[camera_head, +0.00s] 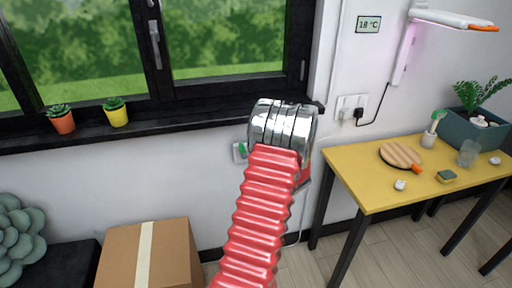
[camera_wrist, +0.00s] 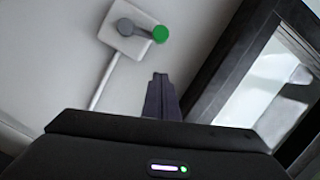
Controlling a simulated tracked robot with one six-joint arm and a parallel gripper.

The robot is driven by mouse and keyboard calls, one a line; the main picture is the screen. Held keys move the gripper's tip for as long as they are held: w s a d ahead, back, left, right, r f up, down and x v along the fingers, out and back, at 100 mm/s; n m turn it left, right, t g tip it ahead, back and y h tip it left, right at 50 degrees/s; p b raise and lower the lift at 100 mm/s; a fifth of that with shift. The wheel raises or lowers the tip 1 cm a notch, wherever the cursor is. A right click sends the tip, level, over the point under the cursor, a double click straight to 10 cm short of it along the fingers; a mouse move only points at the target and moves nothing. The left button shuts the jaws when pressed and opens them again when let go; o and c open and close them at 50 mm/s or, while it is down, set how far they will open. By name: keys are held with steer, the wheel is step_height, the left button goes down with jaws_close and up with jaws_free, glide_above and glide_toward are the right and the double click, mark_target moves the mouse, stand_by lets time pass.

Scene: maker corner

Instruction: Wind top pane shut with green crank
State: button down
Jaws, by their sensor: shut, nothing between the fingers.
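The green crank (camera_wrist: 160,34) shows in the wrist view as a green knob on a grey arm with a grey hub, on a white wall plate (camera_wrist: 132,45). In the head view a green bit of the crank (camera_head: 241,149) shows on the wall below the sill, partly hidden by my arm. My gripper (camera_wrist: 160,80) is shut and empty, its tips a little below the knob in the wrist view and apart from it. In the head view my arm hides the gripper. The window (camera_head: 220,40) fills the upper left; whether its top pane is open cannot be told.
A dark sill (camera_head: 180,125) holds two potted succulents, an orange pot (camera_head: 63,122) and a yellow pot (camera_head: 117,117). A cardboard box (camera_head: 180,255) stands below. A yellow table (camera_head: 360,180) with small items stands at right. A rod runs from the wall plate in the wrist view.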

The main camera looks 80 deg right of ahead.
steer(key=v, duration=0.8)
steer(key=shift+a+r, duration=0.15)
steer(key=shift+a, duration=0.1)
